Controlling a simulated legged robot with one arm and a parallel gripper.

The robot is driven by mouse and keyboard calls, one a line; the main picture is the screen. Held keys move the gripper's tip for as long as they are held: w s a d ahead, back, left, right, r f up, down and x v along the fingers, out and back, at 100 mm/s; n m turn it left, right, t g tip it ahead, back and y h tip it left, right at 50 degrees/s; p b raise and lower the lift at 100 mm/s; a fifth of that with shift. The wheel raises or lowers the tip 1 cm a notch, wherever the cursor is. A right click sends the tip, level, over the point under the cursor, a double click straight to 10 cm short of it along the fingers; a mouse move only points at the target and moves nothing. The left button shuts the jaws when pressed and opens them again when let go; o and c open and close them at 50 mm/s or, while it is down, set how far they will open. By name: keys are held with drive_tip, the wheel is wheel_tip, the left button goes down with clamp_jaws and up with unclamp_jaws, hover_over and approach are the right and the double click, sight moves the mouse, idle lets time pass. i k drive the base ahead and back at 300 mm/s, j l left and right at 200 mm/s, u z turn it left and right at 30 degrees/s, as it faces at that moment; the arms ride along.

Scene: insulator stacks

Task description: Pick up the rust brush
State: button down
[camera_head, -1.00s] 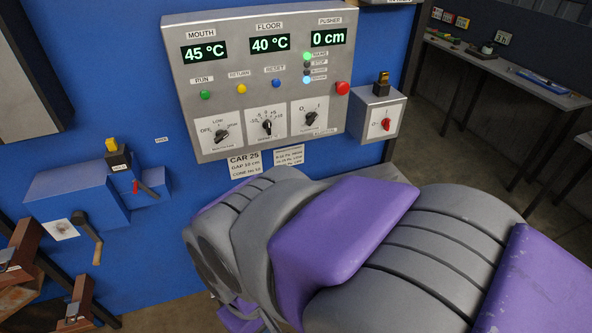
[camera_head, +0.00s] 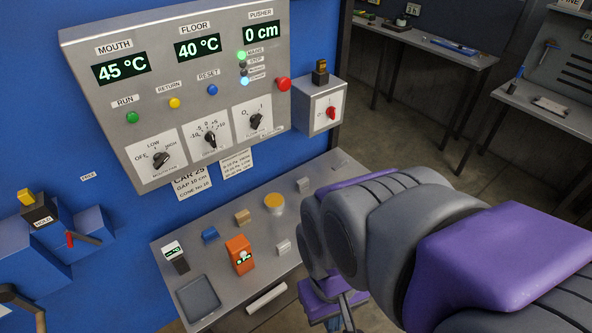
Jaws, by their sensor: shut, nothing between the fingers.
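I cannot make out the rust brush for certain. A small tan block (camera_head: 243,216) on the metal bench is too small to identify. My purple and grey arm fills the lower right. My gripper (camera_head: 345,312) shows only in part at the bottom edge, below the arm's bend; its fingers look shut and hold nothing. It is in front of the metal bench, apart from the things on it.
The metal bench (camera_head: 222,256) bears an orange device (camera_head: 240,254), a grey tray (camera_head: 198,298), a yellow-topped pot (camera_head: 274,202) and small blocks. A control panel (camera_head: 185,95) is above. Dark workbenches (camera_head: 425,40) with tools stand at the back right. Open floor lies between.

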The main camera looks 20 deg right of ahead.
sight(302, 185)
drive_tip(key=z, duration=0.45)
drive_tip(key=i+l, duration=0.3)
drive_tip(key=l, duration=0.15)
drive_tip(key=i+l, duration=0.35)
drive_tip(key=l, duration=0.15)
drive_tip(key=i+l, duration=0.3)
drive_tip(key=l, duration=0.15)
drive_tip(key=i+l, duration=0.3)
drive_tip(key=l, duration=0.15)
